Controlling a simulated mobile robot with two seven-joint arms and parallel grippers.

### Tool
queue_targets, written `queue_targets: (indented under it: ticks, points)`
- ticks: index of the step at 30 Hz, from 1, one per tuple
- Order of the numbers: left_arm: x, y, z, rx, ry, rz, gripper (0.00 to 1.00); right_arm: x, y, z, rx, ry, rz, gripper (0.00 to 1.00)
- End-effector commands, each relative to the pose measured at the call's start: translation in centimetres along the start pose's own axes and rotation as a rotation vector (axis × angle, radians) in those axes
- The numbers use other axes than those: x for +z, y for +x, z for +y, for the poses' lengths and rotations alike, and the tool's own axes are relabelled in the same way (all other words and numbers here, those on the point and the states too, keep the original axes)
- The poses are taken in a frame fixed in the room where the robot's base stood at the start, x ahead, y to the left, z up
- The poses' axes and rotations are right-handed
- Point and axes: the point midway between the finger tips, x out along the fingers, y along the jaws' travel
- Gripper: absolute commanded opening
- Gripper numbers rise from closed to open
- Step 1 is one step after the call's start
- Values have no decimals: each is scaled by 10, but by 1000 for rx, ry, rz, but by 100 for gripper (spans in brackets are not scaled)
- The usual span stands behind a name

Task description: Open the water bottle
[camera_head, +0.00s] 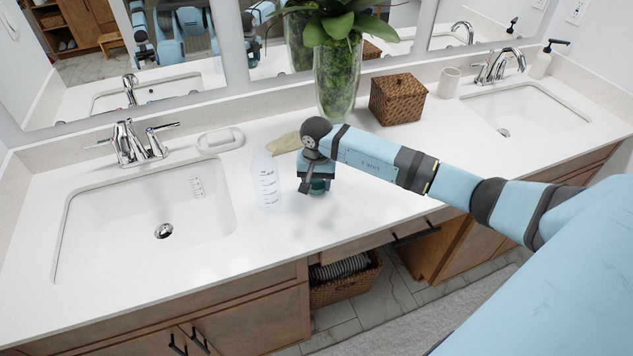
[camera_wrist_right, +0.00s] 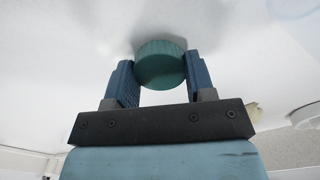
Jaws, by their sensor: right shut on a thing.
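A clear water bottle (camera_head: 265,180) with printed marks stands upright on the white counter, right of the left sink. No cap shows on its top. My right gripper (camera_head: 317,184) is just right of the bottle, low over the counter, pointing down. In the right wrist view its two fingers are closed on a round teal cap (camera_wrist_right: 160,64), which also shows in the head view (camera_head: 318,187). The cap is at or just above the counter; I cannot tell whether it touches. The bottle is apart from the cap. My left gripper is not in view.
The left sink (camera_head: 140,215) lies left of the bottle, with a soap dish (camera_head: 220,140) behind. The counter in front is clear.

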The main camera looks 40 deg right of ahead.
Motion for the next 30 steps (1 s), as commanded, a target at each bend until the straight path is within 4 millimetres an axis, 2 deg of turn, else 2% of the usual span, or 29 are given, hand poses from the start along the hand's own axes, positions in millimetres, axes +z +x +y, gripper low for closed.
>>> queue_targets:
  ticks: [13,14,16,17,25,30]
  points:
    - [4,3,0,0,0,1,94,0,11,0,-1,0,2,21]
    - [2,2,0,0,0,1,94,0,10,0,-1,0,1,56]
    - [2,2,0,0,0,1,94,0,9,0,-1,0,1,73]
    - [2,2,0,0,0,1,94,0,9,0,-1,0,1,75]
    - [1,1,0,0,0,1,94,0,8,0,-1,0,1,75]
    - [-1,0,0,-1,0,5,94,-2,-7,0,-2,-1,4,75]
